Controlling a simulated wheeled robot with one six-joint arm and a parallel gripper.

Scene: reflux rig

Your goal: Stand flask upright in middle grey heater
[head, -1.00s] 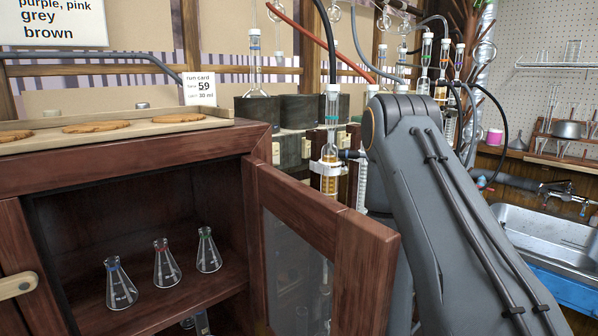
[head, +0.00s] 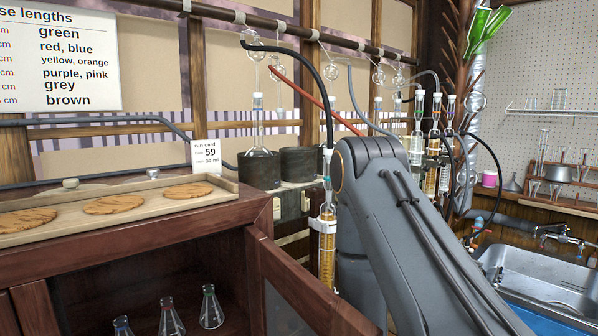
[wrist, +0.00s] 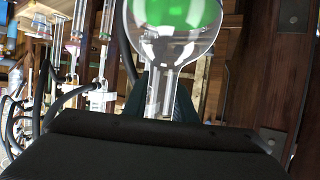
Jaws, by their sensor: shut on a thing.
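In the wrist view a round clear flask (wrist: 172,40) with green liquid in its bulb is held by its neck. My gripper (wrist: 160,105) is shut on that neck, with the bulb beyond the fingertips. The head view shows my arm but not the gripper or held flask. The middle grey heater (head: 298,165) is a dark grey block with nothing visible standing in it. The left grey heater (head: 259,172) holds a clear long-necked flask (head: 258,130). A third heater (head: 321,160) is mostly hidden behind my arm.
An open cabinet door (head: 300,290) stands in front of the heaters. A wooden tray (head: 110,197) with brown discs lies on the cabinet top. Hoses and glassware on a rail (head: 300,32) hang above. A sink (head: 540,280) is at right.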

